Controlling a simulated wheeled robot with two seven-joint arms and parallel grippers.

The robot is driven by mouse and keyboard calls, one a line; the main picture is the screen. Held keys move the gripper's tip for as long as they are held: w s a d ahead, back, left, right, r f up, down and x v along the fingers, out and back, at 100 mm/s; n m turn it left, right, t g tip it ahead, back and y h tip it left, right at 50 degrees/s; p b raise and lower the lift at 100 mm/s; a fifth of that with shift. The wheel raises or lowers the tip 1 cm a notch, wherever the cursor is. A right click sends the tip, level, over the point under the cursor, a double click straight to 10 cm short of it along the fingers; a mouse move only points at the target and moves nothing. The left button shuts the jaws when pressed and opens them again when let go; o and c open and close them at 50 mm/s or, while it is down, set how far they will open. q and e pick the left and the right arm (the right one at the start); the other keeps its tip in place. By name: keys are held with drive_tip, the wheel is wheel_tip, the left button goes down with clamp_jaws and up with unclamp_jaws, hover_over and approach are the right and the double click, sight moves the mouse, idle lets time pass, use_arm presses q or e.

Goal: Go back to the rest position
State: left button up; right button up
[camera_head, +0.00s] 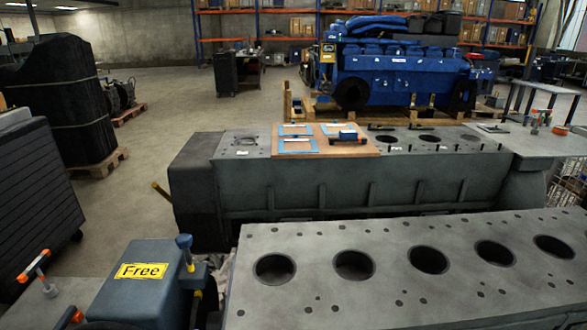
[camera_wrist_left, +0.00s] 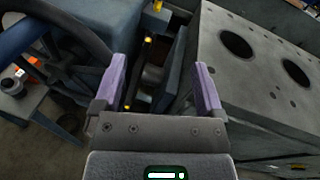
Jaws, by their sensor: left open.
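My left gripper (camera_wrist_left: 161,72) shows in the left wrist view with its two purple fingers wide apart and nothing held between them. Beyond the fingers lies a dark, narrow space beside the near grey engine block (camera_wrist_left: 252,75). In the head view, this block (camera_head: 330,295) with its row of round bores fills the lower right. I cannot make out either gripper in the head view, and my right gripper is in neither view.
A blue-grey box (camera_head: 122,301) labelled "Free" stands left of the near block. A second grey block (camera_head: 380,190) carries a wooden board (camera_head: 345,148). A blue engine (camera_head: 400,75) sits behind. Black-covered goods (camera_head: 60,95) stand left. Open floor (camera_head: 160,100) lies between.

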use_arm(q)
drive_tip(key=s+f+n+g+h+b, duration=0.1)
drive_tip(key=s+f+n+g, duration=0.4)
drive_tip(key=f, duration=0.6)
drive_tip(key=s+f+n+g+h+b, duration=0.1)
drive_tip(key=s+f+n+g, duration=0.2)
drive_tip(key=s+f+n, duration=0.5)
drive_tip(key=s+d+f+n+g+h, duration=0.1)
drive_tip(key=s+f+n+g, duration=0.2)
drive_tip(key=s+f+n, duration=0.4)
drive_tip(key=s+d+f+n+g+h+b, duration=0.1)
drive_tip(key=s+f+n+g, duration=0.3)
drive_tip(key=s, duration=1.2)
wheel_tip(320, 180, down, 4)
drive_tip(key=n, duration=0.4)
drive_tip(key=shift+d+f+n+g, duration=0.2)
drive_tip(key=shift+d+n+g, duration=0.1)
drive_tip(key=shift+n, duration=0.1)
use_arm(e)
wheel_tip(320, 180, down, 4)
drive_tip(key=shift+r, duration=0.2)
use_arm(q)
drive_tip(key=shift+s, duration=0.1)
